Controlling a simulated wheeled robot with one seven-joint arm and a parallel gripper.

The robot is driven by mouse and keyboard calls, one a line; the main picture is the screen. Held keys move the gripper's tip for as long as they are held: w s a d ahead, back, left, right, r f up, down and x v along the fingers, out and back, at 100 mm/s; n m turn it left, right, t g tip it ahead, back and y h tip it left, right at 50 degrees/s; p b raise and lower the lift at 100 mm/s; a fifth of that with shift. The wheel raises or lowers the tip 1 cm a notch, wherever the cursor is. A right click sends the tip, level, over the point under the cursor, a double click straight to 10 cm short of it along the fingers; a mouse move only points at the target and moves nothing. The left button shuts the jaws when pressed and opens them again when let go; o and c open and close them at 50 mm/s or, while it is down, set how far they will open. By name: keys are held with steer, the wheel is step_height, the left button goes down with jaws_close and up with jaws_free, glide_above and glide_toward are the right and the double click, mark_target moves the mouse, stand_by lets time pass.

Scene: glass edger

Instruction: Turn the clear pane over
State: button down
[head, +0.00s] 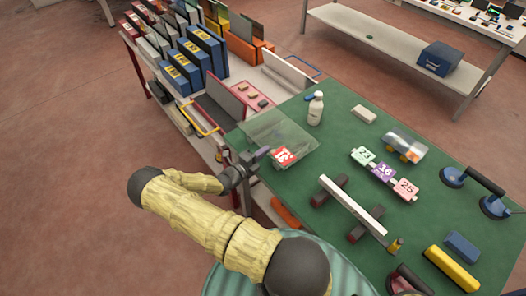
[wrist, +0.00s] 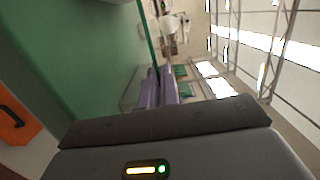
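The clear pane (head: 272,131) is a see-through sheet with a red numbered tag (head: 284,156) at its near corner. It shows over the far left corner of the green table. My gripper (head: 261,153) is at its near left edge. In the wrist view the purple finger pads (wrist: 160,88) are close together, and the pane shows nearly edge-on as a thin dark green line (wrist: 147,32) running in between them. The fingers look closed on it. I cannot tell how far the pane is off the table.
A white bottle (head: 315,108) stands just right of the pane. A light block (head: 364,114), numbered blocks (head: 384,172), a white bar on dark supports (head: 352,206) and suction lifters (head: 474,187) occupy the green table (head: 330,160). A loaded rack (head: 190,130) adjoins it at left.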

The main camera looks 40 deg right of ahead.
steer(key=shift+f+b, duration=0.6)
steer(key=shift+f, duration=0.3)
steer(key=shift+f+b, duration=0.3)
steer(key=shift+f, duration=0.1)
stand_by(0.4)
steer(key=c, duration=1.6)
jaws_free()
steer(key=shift+o, duration=0.2)
steer(key=shift+f, duration=0.15)
steer(key=shift+a, duration=0.15)
steer(key=s+a+b, duration=0.3)
steer(key=a+b, duration=0.1)
steer(key=a, duration=1.3)
steer(key=shift+s, duration=0.15)
steer(key=shift+d, duration=0.1)
